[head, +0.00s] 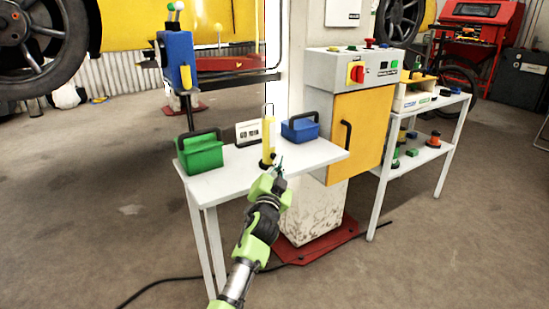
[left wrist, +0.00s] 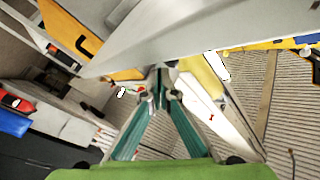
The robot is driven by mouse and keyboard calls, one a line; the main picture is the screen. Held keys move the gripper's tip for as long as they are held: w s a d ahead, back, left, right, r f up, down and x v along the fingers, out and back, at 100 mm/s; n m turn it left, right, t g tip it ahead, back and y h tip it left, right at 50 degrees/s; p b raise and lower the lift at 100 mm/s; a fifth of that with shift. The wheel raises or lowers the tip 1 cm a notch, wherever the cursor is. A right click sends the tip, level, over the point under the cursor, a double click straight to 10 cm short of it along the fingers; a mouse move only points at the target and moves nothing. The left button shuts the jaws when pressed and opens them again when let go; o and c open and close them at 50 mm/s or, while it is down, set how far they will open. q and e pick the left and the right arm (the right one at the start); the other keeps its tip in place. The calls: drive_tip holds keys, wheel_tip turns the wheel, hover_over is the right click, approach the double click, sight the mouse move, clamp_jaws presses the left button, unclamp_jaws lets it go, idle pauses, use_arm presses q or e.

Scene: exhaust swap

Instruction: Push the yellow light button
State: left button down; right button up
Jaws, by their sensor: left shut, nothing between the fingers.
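The yellow light (head: 267,137) is a tall upright lamp with a dark base and a hook on top. It stands on the white table near its front edge. Its button cannot be made out. My left gripper (head: 279,166) is shut and empty, close to the light's lower part in the head view; I cannot tell whether it touches. In the left wrist view, the teal fingers (left wrist: 160,82) meet at the tips, and a yellow body with a white strip, seemingly the light (left wrist: 202,78), is just right of them. My right gripper is not in view.
A control cabinet (head: 350,65) with buttons and a yellow door stands behind. A shelf cart (head: 425,115) is to the right.

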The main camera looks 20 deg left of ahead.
use_arm(q)
drive_tip(key=shift+a, duration=0.1)
drive_tip(key=shift+w+a, duration=0.15)
drive_tip(key=shift+a, duration=0.15)
drive_tip(key=shift+w, duration=0.1)
idle(0.4)
drive_tip(key=shift+s+d, duration=0.3)
drive_tip(key=shift+d, duration=0.05)
